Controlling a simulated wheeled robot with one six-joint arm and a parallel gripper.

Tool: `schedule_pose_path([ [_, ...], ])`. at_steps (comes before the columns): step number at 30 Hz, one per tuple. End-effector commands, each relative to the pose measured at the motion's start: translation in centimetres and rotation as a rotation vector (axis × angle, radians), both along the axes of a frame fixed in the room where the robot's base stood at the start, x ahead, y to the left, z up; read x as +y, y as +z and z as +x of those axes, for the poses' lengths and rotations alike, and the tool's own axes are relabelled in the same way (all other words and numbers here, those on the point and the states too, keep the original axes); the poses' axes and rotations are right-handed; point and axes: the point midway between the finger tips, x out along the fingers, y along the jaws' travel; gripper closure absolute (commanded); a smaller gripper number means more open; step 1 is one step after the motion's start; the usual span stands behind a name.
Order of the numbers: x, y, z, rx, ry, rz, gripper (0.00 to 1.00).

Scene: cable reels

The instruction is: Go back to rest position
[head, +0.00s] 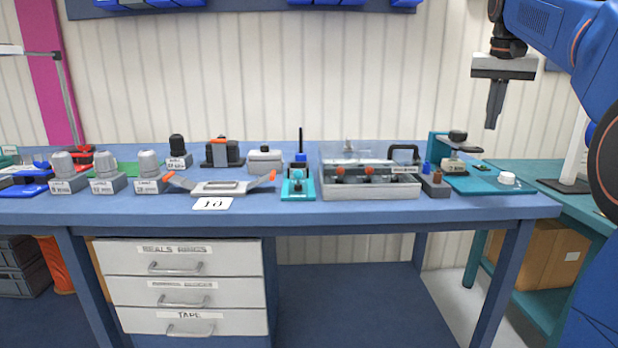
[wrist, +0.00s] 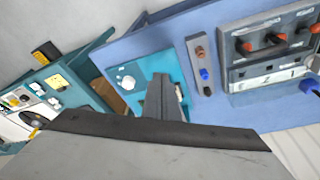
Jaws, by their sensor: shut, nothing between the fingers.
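My gripper (head: 493,116) hangs from my blue arm at the upper right of the head view, pointing down. Its dark fingers are together with nothing between them. It is in the air above the right end of the blue workbench (head: 400,209), clear of everything on it. In the wrist view the closed fingers (wrist: 161,80) show in front of a teal plate (wrist: 116,68) with a white round knob (wrist: 127,82). The plate lies on the bench below and also shows in the head view (head: 480,185).
A clear-lidded grey case (head: 385,192), a teal fixture (head: 298,188) and several grey-capped blocks (head: 104,186) line the bench. A drawer unit (head: 185,256) stands under it. A teal side table (head: 552,178) adjoins at right. The air around my gripper is free.

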Motion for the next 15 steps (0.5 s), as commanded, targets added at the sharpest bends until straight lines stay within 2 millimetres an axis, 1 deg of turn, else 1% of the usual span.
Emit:
schedule_pose_path([
  [8,1.5,-1.1,-1.9,-0.008,0.033,-0.002,1.0],
  [11,2.2,-1.8,-2.9,-0.014,0.05,-0.004,1.0],
  [15,3.5,-3.1,-4.7,-0.021,0.08,-0.006,1.0],
])
